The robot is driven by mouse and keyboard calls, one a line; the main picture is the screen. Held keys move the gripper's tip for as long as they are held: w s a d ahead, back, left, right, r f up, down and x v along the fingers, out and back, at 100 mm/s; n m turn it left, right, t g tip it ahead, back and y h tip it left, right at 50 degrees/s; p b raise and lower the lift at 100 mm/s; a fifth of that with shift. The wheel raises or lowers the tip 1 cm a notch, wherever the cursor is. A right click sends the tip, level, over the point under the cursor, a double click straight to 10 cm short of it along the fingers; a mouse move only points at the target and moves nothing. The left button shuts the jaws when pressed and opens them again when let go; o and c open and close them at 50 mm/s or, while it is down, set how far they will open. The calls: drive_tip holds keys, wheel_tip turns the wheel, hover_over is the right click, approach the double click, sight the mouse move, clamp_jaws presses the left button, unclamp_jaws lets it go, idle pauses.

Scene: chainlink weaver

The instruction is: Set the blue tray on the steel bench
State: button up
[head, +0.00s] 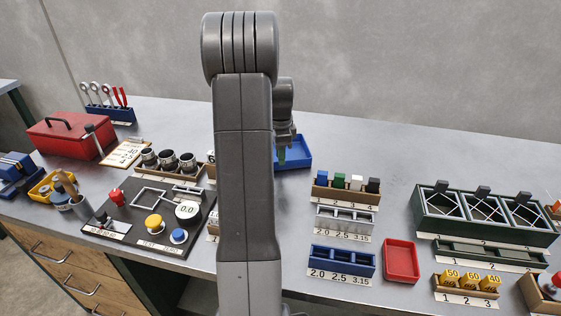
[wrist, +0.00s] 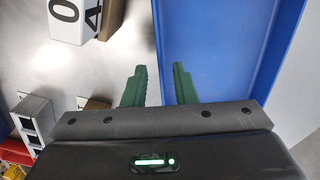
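The blue tray (head: 300,150) is at the back middle of the steel bench (head: 350,145), partly hidden behind my arm in the head view. In the wrist view the blue tray (wrist: 225,45) fills the upper right, its left wall running up the picture. My gripper (wrist: 160,88) has two green fingers, set apart, one on each side of that wall, with a gap showing between them. In the head view my gripper (head: 281,156) is at the tray's left side. I cannot tell if the tray touches the bench.
A wooden rack of coloured blocks (head: 346,188) stands right of the tray. Nearer are a grey rack (head: 345,220), a blue rack (head: 342,262) and a red tray (head: 401,262). A black control panel (head: 150,218) lies left. Bench behind the block rack is clear.

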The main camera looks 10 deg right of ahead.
wheel_tip(320, 180, up, 9)
idle(1.8)
